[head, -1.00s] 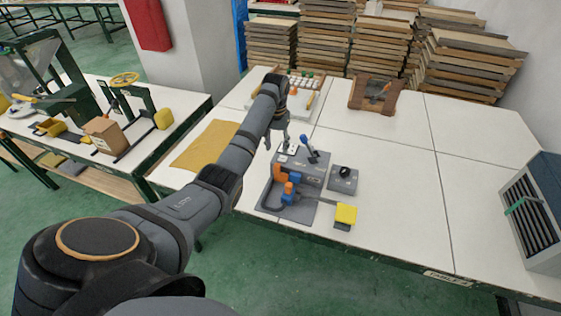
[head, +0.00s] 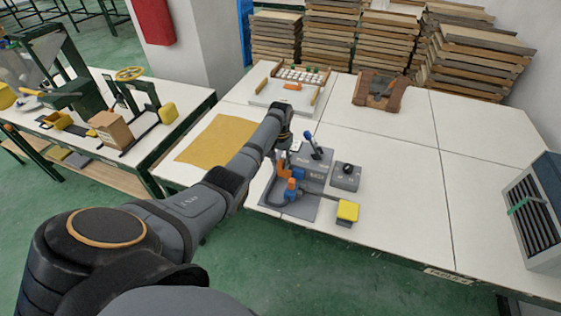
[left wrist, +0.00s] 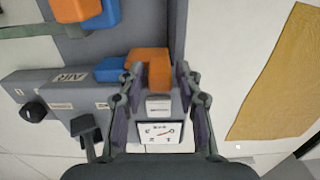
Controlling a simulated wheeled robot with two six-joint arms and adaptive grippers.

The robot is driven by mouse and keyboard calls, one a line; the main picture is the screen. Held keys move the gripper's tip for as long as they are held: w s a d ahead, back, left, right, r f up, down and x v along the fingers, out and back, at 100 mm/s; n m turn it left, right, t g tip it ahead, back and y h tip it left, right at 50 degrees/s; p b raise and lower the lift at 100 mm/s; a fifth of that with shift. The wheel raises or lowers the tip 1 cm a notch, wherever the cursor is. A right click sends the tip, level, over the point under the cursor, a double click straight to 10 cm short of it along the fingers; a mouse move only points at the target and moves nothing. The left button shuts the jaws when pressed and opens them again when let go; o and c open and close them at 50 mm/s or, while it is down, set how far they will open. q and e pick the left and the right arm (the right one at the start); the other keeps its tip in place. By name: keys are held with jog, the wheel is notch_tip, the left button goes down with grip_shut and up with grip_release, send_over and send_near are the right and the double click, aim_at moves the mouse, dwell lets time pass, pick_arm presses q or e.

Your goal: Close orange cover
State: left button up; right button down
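The orange cover (left wrist: 150,66) is a small L-shaped block on the grey machine. In the left wrist view it stands just ahead of and between my fingers. Below it are a white label and a square dial (left wrist: 160,132). My left gripper (left wrist: 158,76) is open, one finger on each side of the cover; I cannot tell whether either touches it. In the head view the left gripper (head: 283,146) is at the back left of the machine base (head: 300,210), and the cover (head: 281,161) is partly hidden. My right gripper is not in view.
A blue-knobbed lever (head: 314,146), a control box with a black knob (head: 345,176) and a yellow block (head: 347,211) stand close by. A yellow cloth (head: 216,139) lies to the left. The table to the right is mostly clear.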

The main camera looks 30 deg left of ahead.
pick_arm(q)
jog(key=c, duration=0.5)
grip_shut()
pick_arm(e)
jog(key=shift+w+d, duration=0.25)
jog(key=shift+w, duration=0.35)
pick_arm(q)
jog(key=shift+d+r, duration=0.15)
jog(key=shift+d, duration=0.2)
jog(key=d+p, duration=0.1)
jog(key=d, duration=0.1)
jog(key=w+d+p, duration=0.1)
jog(key=d, duration=0.1)
jog(key=shift+w+d, duration=0.1)
jog(key=shift+d, duration=0.3)
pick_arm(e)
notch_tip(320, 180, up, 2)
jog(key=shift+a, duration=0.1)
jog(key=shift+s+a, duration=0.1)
